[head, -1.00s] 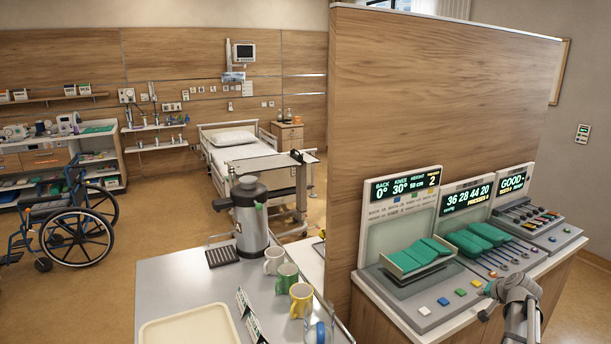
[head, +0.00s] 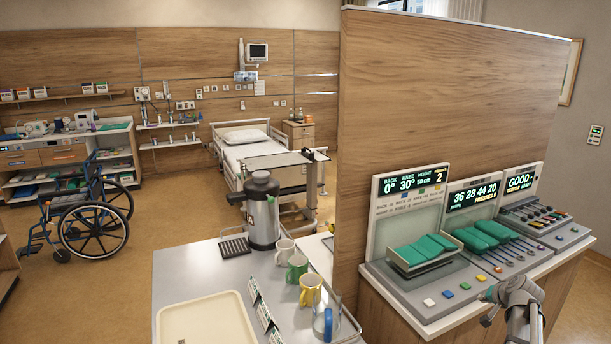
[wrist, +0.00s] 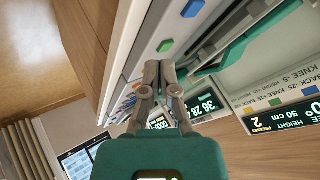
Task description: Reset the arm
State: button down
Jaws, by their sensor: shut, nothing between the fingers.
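My gripper (wrist: 159,75) shows in the wrist view with its two fingers together and nothing between them. It is in front of the bed-control console (head: 408,290), near its coloured buttons; I cannot tell whether it touches anything. In the head view my arm is at the lower right, before the consoles. The left console's display reads BACK 0°, KNEE 30°, HEIGHT 50 cm and a 2, and a green model bed (head: 424,250) sits on it. The middle console (head: 495,262) reads 36 28 44 20. The right console (head: 548,237) reads GOOD.
A wooden partition (head: 450,110) stands behind the consoles. Left of it, a counter holds a flask (head: 262,212), several mugs, a glass jug (head: 326,318) and a cream tray (head: 206,322). A wheelchair (head: 92,215) and a bed (head: 245,150) stand further back on open floor.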

jog(key=s+a+f+n+g, duration=0.2)
jog(key=s+a, duration=0.1)
jog(key=a, duration=0.8)
jog(key=s+a+f+n+g+y, duration=0.1)
jog(key=s+a+n+g, duration=0.15)
jog(key=a, duration=0.75)
jog(key=s+a+f+n+g, duration=0.2)
jog(key=s+a, duration=0.2)
jog(key=a, duration=0.7)
jog(key=s+a+n+g+h, duration=0.1)
jog(key=s+a+n+g, duration=0.1)
jog(key=s+a, duration=0.5)
jog(key=shift+s+a, duration=0.25)
jog(key=shift+a, duration=0.1)
